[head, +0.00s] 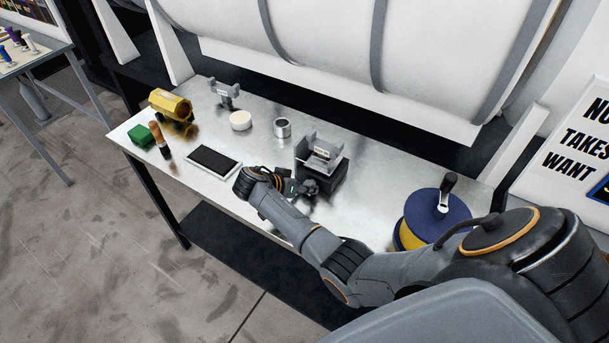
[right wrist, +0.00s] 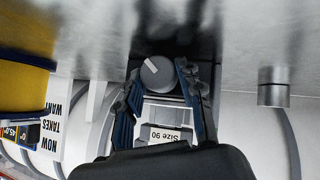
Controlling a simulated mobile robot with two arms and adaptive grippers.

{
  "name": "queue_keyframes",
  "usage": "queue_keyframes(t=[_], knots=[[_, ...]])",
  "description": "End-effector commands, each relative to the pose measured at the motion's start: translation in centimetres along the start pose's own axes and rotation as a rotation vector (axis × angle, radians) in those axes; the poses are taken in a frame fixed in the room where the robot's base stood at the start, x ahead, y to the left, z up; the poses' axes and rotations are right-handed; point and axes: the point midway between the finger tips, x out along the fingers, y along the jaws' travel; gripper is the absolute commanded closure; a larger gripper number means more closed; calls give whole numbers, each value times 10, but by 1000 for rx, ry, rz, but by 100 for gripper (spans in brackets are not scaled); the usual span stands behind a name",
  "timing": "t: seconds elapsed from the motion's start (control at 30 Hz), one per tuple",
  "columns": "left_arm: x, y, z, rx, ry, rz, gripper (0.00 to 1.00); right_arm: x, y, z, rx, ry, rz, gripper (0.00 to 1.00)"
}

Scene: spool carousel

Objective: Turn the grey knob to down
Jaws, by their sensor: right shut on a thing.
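The grey knob (right wrist: 158,74) sits on the front of a dark box in the right wrist view. It is round, with a pale mark toward its upper left in that picture. My right gripper (right wrist: 157,70) has one finger on each side of the knob and is shut on it. In the head view my right gripper (head: 306,188) is at the near side of the dark box (head: 325,182) and hides the knob. The box carries a grey cradle (head: 320,157) with a label, which reads "Size 90" upside down in the wrist view. My left gripper is not in view.
On the metal table (head: 255,158) are a black tablet (head: 214,161), a white disc (head: 241,121), a metal ring (head: 282,127), a yellow cylinder (head: 170,104) and a green block (head: 139,135). A blue and yellow spool (head: 425,219) with a crank stands right of the box, near my right arm.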

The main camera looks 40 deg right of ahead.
Motion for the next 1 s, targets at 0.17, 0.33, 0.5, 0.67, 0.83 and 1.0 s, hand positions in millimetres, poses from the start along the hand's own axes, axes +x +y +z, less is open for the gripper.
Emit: queue_keyframes(t=[0.17, 0.33, 0.5, 0.67, 0.83, 1.0], knots=[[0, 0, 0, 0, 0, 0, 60, 0, 0, 0, 1, 1, -1, 59], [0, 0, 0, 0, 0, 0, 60, 0, 0, 0, 1, 1, -1, 40], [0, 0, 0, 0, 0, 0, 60, 0, 0, 0, 1, 1, -1, 40], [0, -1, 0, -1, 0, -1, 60, -7, -1, 0, 2, 1, -3, 40], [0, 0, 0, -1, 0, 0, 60, -36, -1, 0, 3, -1, -6, 40], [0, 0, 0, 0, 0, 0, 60, -74, -2, 0, 2, 1, -7, 40]])
